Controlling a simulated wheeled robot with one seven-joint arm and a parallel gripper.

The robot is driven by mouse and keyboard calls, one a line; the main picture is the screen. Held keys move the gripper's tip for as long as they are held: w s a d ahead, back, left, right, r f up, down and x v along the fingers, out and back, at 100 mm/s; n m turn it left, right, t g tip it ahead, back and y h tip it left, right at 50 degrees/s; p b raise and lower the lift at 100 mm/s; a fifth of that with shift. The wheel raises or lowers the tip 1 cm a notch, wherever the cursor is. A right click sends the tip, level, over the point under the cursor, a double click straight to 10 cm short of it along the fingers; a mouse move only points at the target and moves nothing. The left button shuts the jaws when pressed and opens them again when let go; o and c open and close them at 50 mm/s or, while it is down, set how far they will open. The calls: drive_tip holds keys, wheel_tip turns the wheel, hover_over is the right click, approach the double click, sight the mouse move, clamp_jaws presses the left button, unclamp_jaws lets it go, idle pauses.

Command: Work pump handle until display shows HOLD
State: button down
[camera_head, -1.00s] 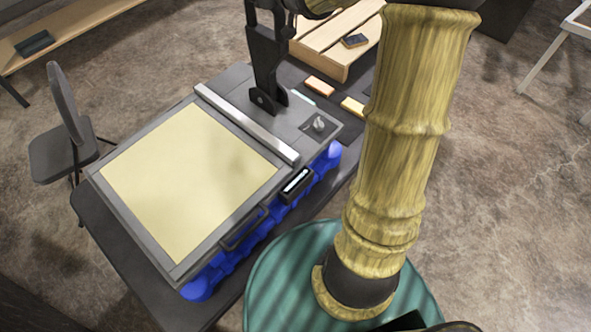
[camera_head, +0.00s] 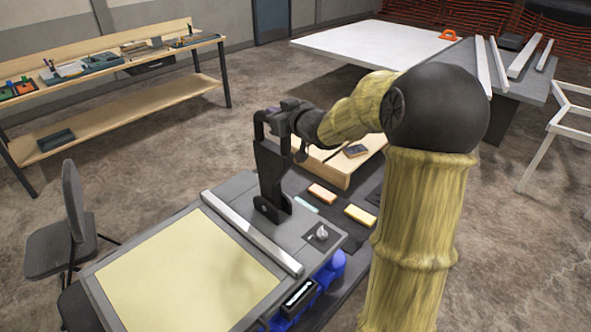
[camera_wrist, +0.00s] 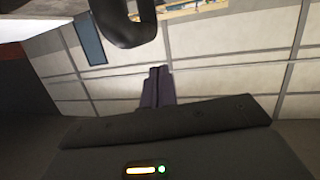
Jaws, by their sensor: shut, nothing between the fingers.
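The console (camera_head: 295,231) stands on a dark table, with a pale yellow panel on its top. The dark pump handle (camera_head: 268,178) rises steeply from the console's far part. My gripper (camera_head: 284,118) is at the handle's upper end. In the wrist view my gripper (camera_wrist: 158,73) has its fingers together with nothing between them. A black curved bar (camera_wrist: 130,28), apparently the handle's grip, passes above the fingertips there; whether they touch is unclear. The display (camera_head: 299,293) on the console's front is lit, but its text cannot be read. A small knob (camera_head: 321,234) sits on the top.
A chair (camera_head: 65,225) stands left. A workbench (camera_head: 130,62) lines the wall. Open floor lies around.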

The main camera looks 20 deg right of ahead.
drive_tip(key=t+b, duration=0.1)
drive_tip(key=b, duration=0.2)
approach(287, 142)
drive_tip(key=s+d+f+t, duration=0.1)
drive_tip(key=s+d, duration=0.1)
drive_tip(key=s, duration=0.5)
drive_tip(key=shift+d+f+m+t+y+b, duration=0.25)
drive_tip(key=shift+d+m+t+y+b, duration=0.05)
drive_tip(key=shift+y+b, duration=0.1)
drive_tip(key=shift+w, duration=0.15)
drive_tip(key=p+x, duration=0.5)
drive_tip(key=x, duration=0.8)
drive_tip(key=shift+a+p, duration=0.1)
drive_tip(key=shift+p, duration=0.25)
drive_tip(key=shift+w+a+f, duration=0.1)
drive_tip(key=shift+w+f, duration=0.05)
drive_tip(key=shift+w, duration=0.3)
drive_tip(key=shift+a, duration=0.15)
